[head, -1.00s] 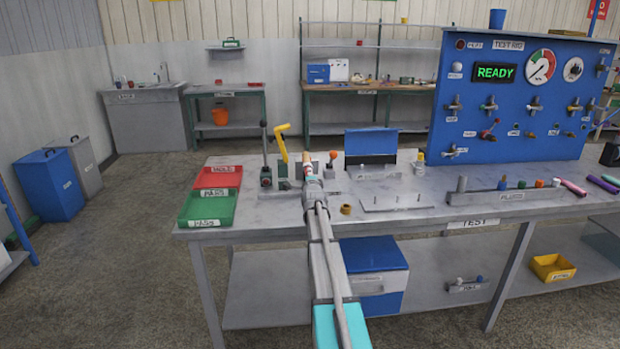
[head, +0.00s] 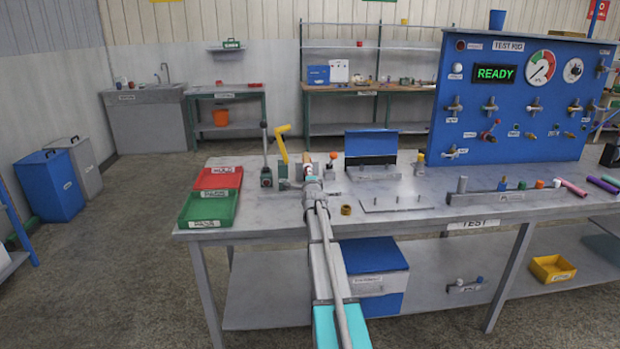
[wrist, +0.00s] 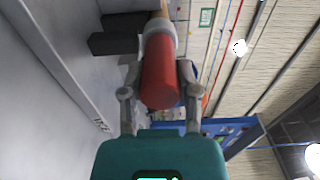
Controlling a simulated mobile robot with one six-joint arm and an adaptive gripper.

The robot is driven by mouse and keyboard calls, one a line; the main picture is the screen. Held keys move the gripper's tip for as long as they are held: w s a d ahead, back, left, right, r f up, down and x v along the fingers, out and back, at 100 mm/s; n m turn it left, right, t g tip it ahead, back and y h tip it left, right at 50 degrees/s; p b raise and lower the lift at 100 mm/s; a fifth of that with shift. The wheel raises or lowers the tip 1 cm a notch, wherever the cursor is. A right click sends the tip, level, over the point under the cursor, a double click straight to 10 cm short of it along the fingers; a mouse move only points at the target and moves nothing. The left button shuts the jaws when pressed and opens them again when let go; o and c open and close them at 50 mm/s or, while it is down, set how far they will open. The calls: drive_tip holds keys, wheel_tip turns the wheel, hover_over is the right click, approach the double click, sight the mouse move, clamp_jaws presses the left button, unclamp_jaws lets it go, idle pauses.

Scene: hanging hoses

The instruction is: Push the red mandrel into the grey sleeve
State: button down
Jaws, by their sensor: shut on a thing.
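The red mandrel (wrist: 160,76) fills the middle of the wrist view, between the two fingers of my gripper (wrist: 158,94). The fingers are shut on it. Its far end meets a pale grey sleeve (wrist: 159,30); how deep it sits in the sleeve cannot be told. A tan piece shows beyond the sleeve, at the top edge. In the head view my gripper (head: 312,184) is over the left part of the workbench, low near the fixtures. My own arm hides most of the mandrel and sleeve there.
A yellow-handled lever (head: 283,146) stands just left of my gripper. Red (head: 219,171) and green (head: 207,224) trays lie further left. A brass ring (head: 346,210) and pegged plate (head: 398,205) are on the right. The blue test panel (head: 512,105) reads READY.

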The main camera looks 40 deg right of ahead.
drive_tip(key=shift+w+d+r, duration=0.1)
drive_tip(key=shift+w, duration=0.05)
drive_tip(key=shift+c, duration=1.3)
unclamp_jaws()
drive_tip(key=v, duration=1.2)
